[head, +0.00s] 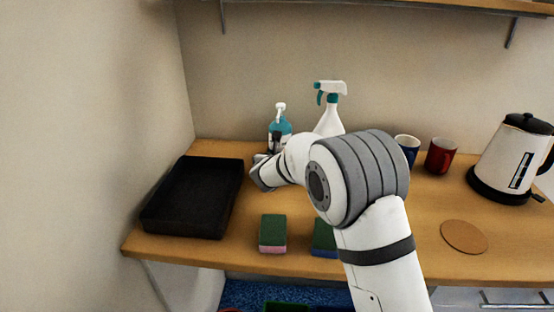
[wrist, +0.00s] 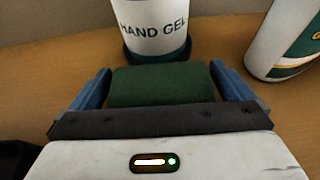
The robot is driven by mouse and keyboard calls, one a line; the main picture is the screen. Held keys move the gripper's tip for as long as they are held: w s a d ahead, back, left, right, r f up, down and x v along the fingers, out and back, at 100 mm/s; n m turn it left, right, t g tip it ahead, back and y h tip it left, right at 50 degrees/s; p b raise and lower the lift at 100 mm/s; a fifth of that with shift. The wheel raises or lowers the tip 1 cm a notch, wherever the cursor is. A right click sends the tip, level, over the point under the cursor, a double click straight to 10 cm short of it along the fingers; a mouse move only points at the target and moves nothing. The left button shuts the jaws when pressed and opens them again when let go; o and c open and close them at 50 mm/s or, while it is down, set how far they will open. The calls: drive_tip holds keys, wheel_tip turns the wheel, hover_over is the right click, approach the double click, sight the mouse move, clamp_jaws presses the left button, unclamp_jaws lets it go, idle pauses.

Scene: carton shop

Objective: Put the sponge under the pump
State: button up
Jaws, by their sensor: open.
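The pump is a teal hand-gel bottle (head: 280,136) with a white pump head, standing upright at the back of the counter. Its white label fills the top of the wrist view (wrist: 152,28). A green-topped sponge (wrist: 160,86) lies directly in front of the bottle's base; I cannot tell whether they touch. My gripper (wrist: 162,74) is open, with a blue finger on either side of this sponge. In the head view my gripper (head: 262,172) is just left of and in front of the bottle, and that sponge is hidden. The nozzle is outside the wrist view.
A green-and-pink sponge (head: 272,234) and a green-and-blue sponge (head: 324,238) lie near the front edge. A black tray (head: 195,198) is at left. A spray bottle (head: 329,122) stands close right of the pump. Mugs, a kettle (head: 512,158) and a coaster (head: 464,236) are farther right.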

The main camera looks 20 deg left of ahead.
drive_tip(key=shift+r, duration=0.1)
drive_tip(key=shift+r, duration=0.15)
drive_tip(key=v, duration=1.2)
drive_tip(key=shift+d, duration=0.1)
